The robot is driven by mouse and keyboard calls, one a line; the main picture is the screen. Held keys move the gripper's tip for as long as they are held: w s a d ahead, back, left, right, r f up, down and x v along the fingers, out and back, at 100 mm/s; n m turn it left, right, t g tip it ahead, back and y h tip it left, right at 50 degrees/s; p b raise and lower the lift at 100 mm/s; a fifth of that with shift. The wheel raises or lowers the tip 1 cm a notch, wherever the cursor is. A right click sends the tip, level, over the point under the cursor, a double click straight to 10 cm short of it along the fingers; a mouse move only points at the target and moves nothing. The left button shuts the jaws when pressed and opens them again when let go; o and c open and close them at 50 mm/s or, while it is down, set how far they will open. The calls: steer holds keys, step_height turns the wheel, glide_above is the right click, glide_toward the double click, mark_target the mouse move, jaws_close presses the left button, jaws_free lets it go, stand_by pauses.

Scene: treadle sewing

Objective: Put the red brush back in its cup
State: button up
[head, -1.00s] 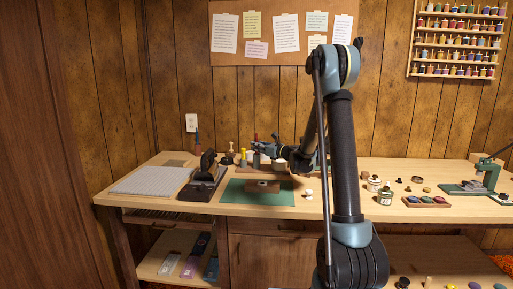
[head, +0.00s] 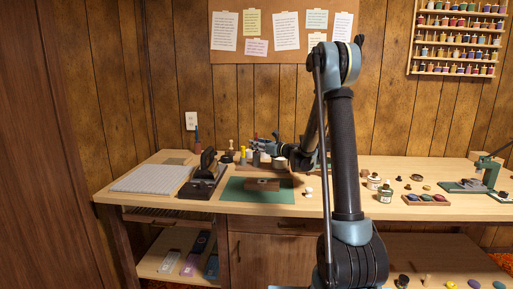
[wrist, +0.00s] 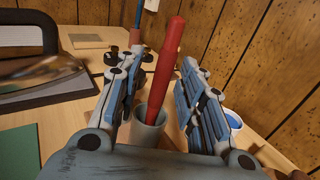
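The red brush (wrist: 167,65) stands tilted in a grey cup (wrist: 148,128) in the wrist view, its handle leaning up and to the right. Its lower end is hidden inside the cup. My gripper (wrist: 163,62) has one finger on each side of the brush, above and around the cup's rim. The fingers are apart, with gaps showing beside the handle. In the head view my gripper (head: 262,143) is small, over the back of the table, and the brush is hard to make out there.
A green mat (head: 240,196) with a wooden block (head: 262,184) lies in front of my gripper. A black device (head: 203,175) and grey mat (head: 152,179) are to the left. In the wrist view a white-and-blue cup (wrist: 233,120) stands close behind the right finger.

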steer(key=v, duration=1.1)
steer(key=shift+d, duration=0.25)
steer(key=shift+s+f, duration=0.15)
steer(key=shift+s, duration=0.05)
steer(key=s+d+f+n+g+h, duration=0.1)
steer(key=s+n+g+h, duration=0.2)
steer(key=s+n, duration=0.6)
steer(key=s+d+f+n+g+h, duration=0.2)
steer(key=s+n, duration=0.3)
steer(key=s, duration=0.7)
steer(key=s+d+f+n+g+h, duration=0.1)
steer(key=s+d+f+n+h, duration=0.2)
steer(key=s, duration=0.5)
steer(key=s+d+f+n+g+h, duration=0.1)
steer(key=s+d+f+n+h, duration=0.2)
steer(key=s+d+n, duration=0.2)
steer(key=s+d+f+n+g+h, duration=0.1)
steer(key=s+d+f+n+h, duration=0.1)
steer(key=s+d, duration=0.5)
steer(key=s+f+n, duration=0.1)
steer(key=s+f, duration=0.1)
steer(key=s, duration=0.2)
steer(key=shift+n+g+h, duration=0.3)
steer(key=shift+n+h, duration=0.1)
steer(key=shift+s, duration=0.1)
